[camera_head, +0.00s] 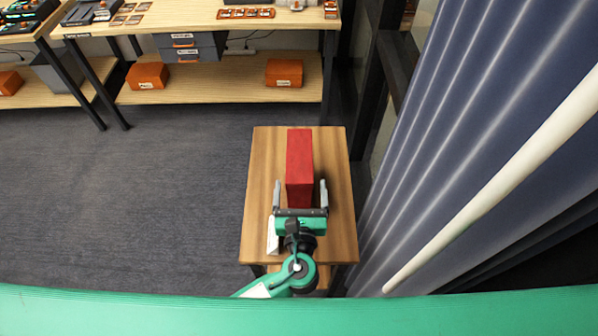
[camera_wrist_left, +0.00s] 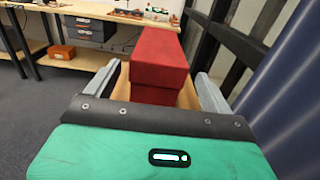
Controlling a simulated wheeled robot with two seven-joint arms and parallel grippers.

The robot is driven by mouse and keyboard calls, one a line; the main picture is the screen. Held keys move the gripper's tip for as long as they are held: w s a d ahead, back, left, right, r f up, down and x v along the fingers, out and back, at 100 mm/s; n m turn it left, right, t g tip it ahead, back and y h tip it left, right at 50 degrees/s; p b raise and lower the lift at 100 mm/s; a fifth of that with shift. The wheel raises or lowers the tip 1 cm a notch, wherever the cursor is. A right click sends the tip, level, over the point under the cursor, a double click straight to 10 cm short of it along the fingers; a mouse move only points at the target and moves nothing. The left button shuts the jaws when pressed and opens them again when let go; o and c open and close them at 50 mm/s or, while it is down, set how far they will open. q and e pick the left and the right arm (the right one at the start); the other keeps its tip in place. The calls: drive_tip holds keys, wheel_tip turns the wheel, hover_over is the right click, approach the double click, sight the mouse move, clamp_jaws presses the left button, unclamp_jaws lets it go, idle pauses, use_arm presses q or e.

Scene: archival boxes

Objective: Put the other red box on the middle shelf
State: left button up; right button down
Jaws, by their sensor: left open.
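A red box (camera_head: 299,160) stands on a small wooden table (camera_head: 262,165). My left gripper (camera_head: 300,192) is open at the near end of the red box, one finger on each side of it. In the left wrist view the red box (camera_wrist_left: 158,62) sits between the two open fingers (camera_wrist_left: 160,90), with gaps visible at its sides. Its lower part is partly hidden by my gripper. No set of shelves with a clear middle shelf can be made out. My right gripper is in neither view.
A wooden bench (camera_head: 200,22) at the back has a lower shelf (camera_head: 215,92) bearing orange boxes (camera_head: 147,76) (camera_head: 284,72). Grey drawers (camera_head: 190,47) hang under its top. A blue-grey curtain (camera_head: 470,110) and a pale pole (camera_head: 500,180) are close on the right. The floor on the left is clear.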

sight(299, 171)
use_arm(q)
drive_tip(key=w, duration=0.2)
drive_tip(key=w+p, duration=0.1)
drive_tip(key=w, duration=0.2)
drive_tip(key=shift+w+a+f+p, duration=0.15)
drive_tip(key=shift+w+f+p, duration=0.15)
drive_tip(key=shift+p, duration=0.1)
drive_tip(key=shift+w+f, duration=0.1)
drive_tip(key=shift+w, duration=0.2)
drive_tip(key=shift+c, duration=0.3)
drive_tip(key=c, duration=1.8)
clamp_jaws()
